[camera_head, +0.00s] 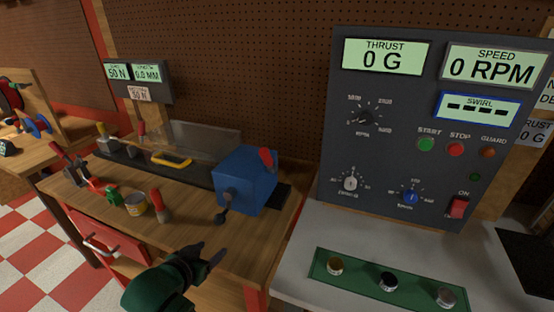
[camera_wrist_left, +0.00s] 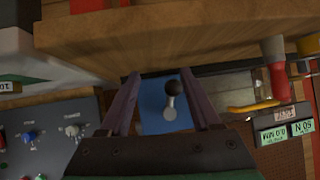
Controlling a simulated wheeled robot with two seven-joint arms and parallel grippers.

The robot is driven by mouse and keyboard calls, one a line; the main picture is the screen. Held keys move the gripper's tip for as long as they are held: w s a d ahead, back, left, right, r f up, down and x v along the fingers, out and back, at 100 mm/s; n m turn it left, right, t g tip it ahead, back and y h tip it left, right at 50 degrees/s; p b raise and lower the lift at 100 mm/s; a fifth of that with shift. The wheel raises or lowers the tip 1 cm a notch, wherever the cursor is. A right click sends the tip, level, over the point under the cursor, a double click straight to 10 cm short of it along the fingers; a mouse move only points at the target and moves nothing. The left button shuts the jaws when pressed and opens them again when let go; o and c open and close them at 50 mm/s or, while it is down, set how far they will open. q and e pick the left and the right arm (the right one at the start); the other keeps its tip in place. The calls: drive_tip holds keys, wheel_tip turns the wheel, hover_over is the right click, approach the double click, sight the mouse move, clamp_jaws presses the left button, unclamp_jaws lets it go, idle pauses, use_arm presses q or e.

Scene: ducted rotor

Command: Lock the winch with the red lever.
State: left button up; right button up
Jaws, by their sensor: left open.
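The winch is a blue box (camera_head: 246,180) at the right end of a dark rail on the wooden bench. Its red lever (camera_head: 267,159) stands on the upper right of the box. A crank with a dark knob (camera_head: 222,216) is on the front left face. My left gripper (camera_head: 206,254) is open and empty, in front of and below the winch, apart from it. In the left wrist view the blue box (camera_wrist_left: 152,113) and crank knob (camera_wrist_left: 173,88) appear beyond and between the open fingers (camera_wrist_left: 161,82). The red lever is not visible there. My right gripper is out of view.
A red-handled tool (camera_head: 159,206), a can (camera_head: 135,204) and other tools lie left of the winch. A yellow handle (camera_head: 171,160) and a clear panel (camera_head: 205,140) are on the rail. A grey control panel (camera_head: 420,140) rises at right, above a pale counter (camera_head: 345,226).

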use_arm(q)
drive_tip(key=w+d+r+m+t+h, duration=0.1)
drive_tip(key=w+d+r+t+h, duration=0.15)
drive_tip(key=w+r, duration=0.4)
drive_tip(key=m+t+h, duration=0.3)
drive_tip(key=h, duration=0.1)
approach(263, 159)
drive_tip(key=shift+g, duration=0.25)
drive_tip(key=p+x, duration=0.1)
drive_tip(key=x, duration=0.2)
drive_tip(key=p+x, duration=0.1)
drive_tip(key=x, duration=0.3)
drive_tip(key=p+x, duration=0.1)
drive_tip(key=x, duration=0.3)
drive_tip(key=shift+w+r, duration=0.1)
drive_tip(key=shift+r, duration=0.2)
drive_tip(key=shift+w+d+f, duration=0.1)
drive_tip(key=shift+w+d, duration=0.05)
drive_tip(key=shift+w, duration=0.2)
clamp_jaws()
